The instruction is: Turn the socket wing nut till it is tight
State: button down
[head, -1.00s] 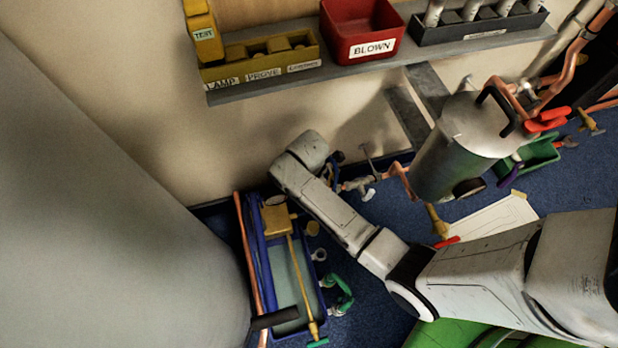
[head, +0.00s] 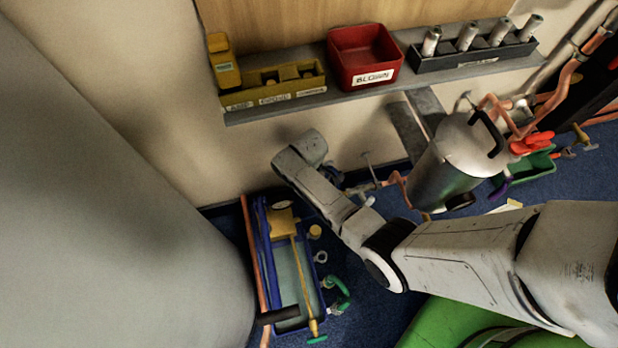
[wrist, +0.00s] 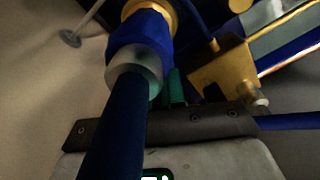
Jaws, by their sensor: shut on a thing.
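My gripper (head: 331,174) is low by the wall, left of the steel cylinder, beside a pipe fitting (head: 366,190) with a T-handle. In the wrist view its dark bar and pale body fill the bottom, and a thick dark-blue tube-shaped part (wrist: 118,125) crosses in front. That part has a pale collar (wrist: 134,70), a brighter blue sleeve (wrist: 140,35) and a brass end (wrist: 158,9). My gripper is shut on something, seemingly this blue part. The fingertips are mostly hidden. I cannot pick out the wing nut's wings or tell how tight it is.
A blue tray (head: 322,313) with a yellow-handled tool stands on the floor below. The steel cylinder (head: 445,178) with copper pipes is to the right. A shelf (head: 470,72) with a red bin (head: 362,57) runs above.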

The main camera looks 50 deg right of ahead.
jog(key=m, duration=0.1)
jog(key=d+m, duration=0.1)
jog(key=m, duration=0.1)
jog(key=d+m+p, duration=0.1)
jog(key=m, duration=0.1)
jog(key=shift+w+d, duration=0.15)
jog(key=shift+w, duration=0.15)
jog(key=shift+m, duration=0.3)
jog(key=c, duration=1.2)
grip_release()
jog(key=shift+r, duration=0.15)
notch_tip(320, 180, up, 10)
jog(key=p, duration=0.5)
jog(key=shift+r, duration=0.25)
